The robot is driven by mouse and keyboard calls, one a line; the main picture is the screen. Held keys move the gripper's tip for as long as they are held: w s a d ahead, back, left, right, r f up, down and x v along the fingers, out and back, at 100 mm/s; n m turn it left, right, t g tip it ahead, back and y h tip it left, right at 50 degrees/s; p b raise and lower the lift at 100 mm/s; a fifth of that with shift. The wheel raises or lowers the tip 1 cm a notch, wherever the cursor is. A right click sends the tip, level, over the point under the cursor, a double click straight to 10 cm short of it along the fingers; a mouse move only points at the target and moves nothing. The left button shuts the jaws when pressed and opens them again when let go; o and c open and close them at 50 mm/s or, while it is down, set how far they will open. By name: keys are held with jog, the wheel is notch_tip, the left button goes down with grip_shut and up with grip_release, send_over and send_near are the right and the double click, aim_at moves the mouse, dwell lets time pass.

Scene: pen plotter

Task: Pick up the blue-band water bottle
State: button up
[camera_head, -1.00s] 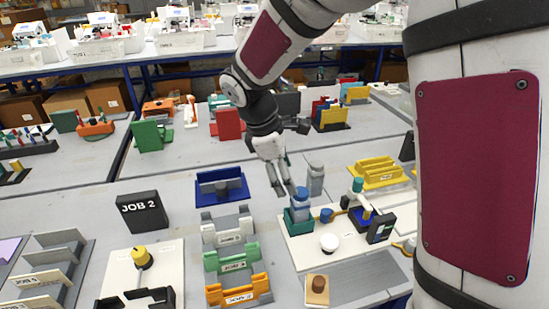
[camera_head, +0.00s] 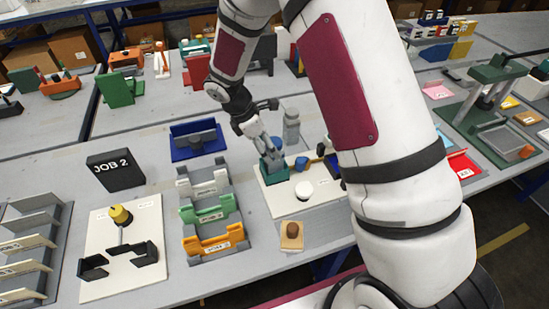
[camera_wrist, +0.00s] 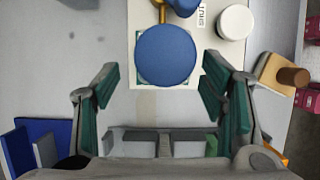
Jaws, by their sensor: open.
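A blue-topped bottle-like object (camera_head: 277,142) stands in a teal holder (camera_head: 276,173) on a white board. In the wrist view its round blue top (camera_wrist: 165,56) faces the camera, with teal holder corners around it; a band cannot be made out. A grey bottle (camera_head: 291,128) stands just behind it. My gripper (camera_head: 265,150) is low over the teal holder and partly hides the blue-topped object. In the wrist view my gripper (camera_wrist: 160,84) is open and empty, its teal-padded fingers wide apart, with the blue top ahead of and between the fingertips.
A white round cap (camera_head: 304,190) and a small blue part (camera_head: 302,163) are on the board. A tan block with a brown knob (camera_head: 292,231) is in front. Grey, green and orange racks (camera_head: 210,208) stand left, with a blue tray (camera_head: 198,141) behind.

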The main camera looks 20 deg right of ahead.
jog(key=shift+s+p+x, duration=0.2)
jog(key=shift+p+x, duration=0.4)
jog(key=shift+x, duration=2.15)
jog(key=shift+c, duration=0.2)
